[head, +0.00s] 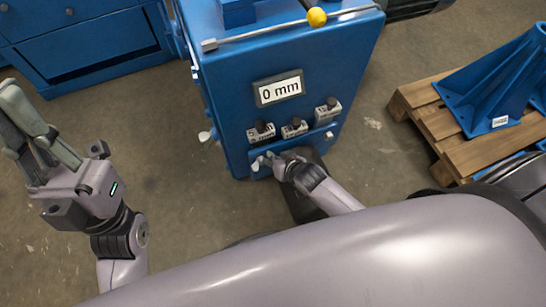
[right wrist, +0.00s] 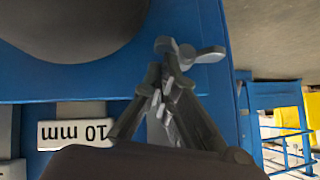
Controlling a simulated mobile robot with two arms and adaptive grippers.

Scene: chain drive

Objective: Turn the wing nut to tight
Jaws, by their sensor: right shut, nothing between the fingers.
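The blue machine housing (head: 225,90) stands in the middle of the head view. A small pale grey wing nut (head: 257,164) shows low on its front, left of my right gripper (head: 272,160). In the right wrist view the wing nut (right wrist: 207,55) has its wings just beyond the fingertips of my right gripper (right wrist: 163,72). That gripper is shut and empty. The fingertips overlap the nut's near part, so I cannot tell if they touch it. My left gripper (head: 38,138) is raised at the far left, with its fingers apart and empty, away from the housing.
A display reading 0 mm (head: 279,89) sits above several dark knobs with labels on the housing front. A 10 mm label (right wrist: 76,133) shows upside down in the right wrist view. A wooden pallet (head: 440,125) with a blue bracket (head: 500,85) is at right. Floor at left is clear.

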